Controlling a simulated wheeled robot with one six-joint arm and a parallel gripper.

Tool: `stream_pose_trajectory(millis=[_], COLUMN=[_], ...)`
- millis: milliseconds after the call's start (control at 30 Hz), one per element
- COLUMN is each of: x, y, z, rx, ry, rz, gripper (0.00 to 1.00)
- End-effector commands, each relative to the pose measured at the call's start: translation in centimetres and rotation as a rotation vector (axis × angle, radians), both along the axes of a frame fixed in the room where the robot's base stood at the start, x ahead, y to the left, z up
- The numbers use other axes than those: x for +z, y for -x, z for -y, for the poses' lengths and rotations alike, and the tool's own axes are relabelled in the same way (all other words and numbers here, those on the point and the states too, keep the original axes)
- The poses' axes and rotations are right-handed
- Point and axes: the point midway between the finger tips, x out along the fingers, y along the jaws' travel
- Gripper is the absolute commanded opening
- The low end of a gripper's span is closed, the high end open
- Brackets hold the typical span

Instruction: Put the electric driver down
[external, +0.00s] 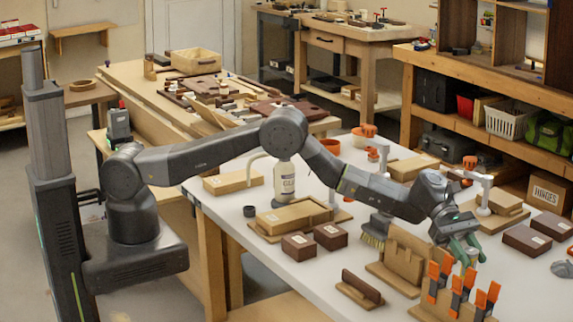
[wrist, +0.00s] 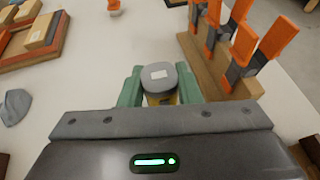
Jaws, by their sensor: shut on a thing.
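My gripper (external: 466,252) has green fingers and points down over the white table, just behind a wooden rack. In the wrist view my gripper (wrist: 158,92) is shut on the electric driver (wrist: 160,76). The driver shows a grey rounded end with a white label and a bit of yellow below it, between the two fingers. Its lower part is hidden, so I cannot tell whether it touches the table. In the external view it is mostly hidden by the fingers and the rack.
The wooden rack (wrist: 238,87) holding orange-handled tools (wrist: 277,38) stands close on the right in the wrist view. A tray with wooden blocks (wrist: 40,34) lies at upper left, and a grey object (wrist: 15,107) at left. Bare white table (wrist: 90,75) lies between.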

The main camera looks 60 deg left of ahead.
Motion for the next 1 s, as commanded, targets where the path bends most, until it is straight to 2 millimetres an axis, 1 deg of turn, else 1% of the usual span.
stream_pose_trajectory(millis=[100, 233, 267, 300, 333, 367, 600, 733, 867, 967, 1000], x=[0.1, -0.3, -0.3, -0.2, -0.2, -0.2, -0.2, 0.2, 0.7, 1.4, 1.8], y=[0.0, 0.0, 0.0, 0.0, 0.0, 0.0, 0.0, -0.1, -0.4, -0.7, -0.9], z=[0.0, 0.0, 0.0, 0.0, 0.0, 0.0, 0.0, -0.2, -1.5, -3.0, -3.8], rx=[0.000, 0.000, 0.000, 0.000, 0.000, 0.000, 0.000, 0.001, 0.002, 0.002, 0.002], ry=[0.001, 0.001, 0.000, 0.000, 0.000, 0.000, 0.000, 0.000, 0.000, 0.001, 0.001], rz=[0.001, 0.001, 0.000, 0.000, 0.000, 0.000, 0.000, 0.000, 0.001, 0.000, 0.000], gripper=[0.00, 0.00, 0.36, 0.44, 0.50, 0.52, 0.52, 0.52, 0.52, 0.52, 0.52])
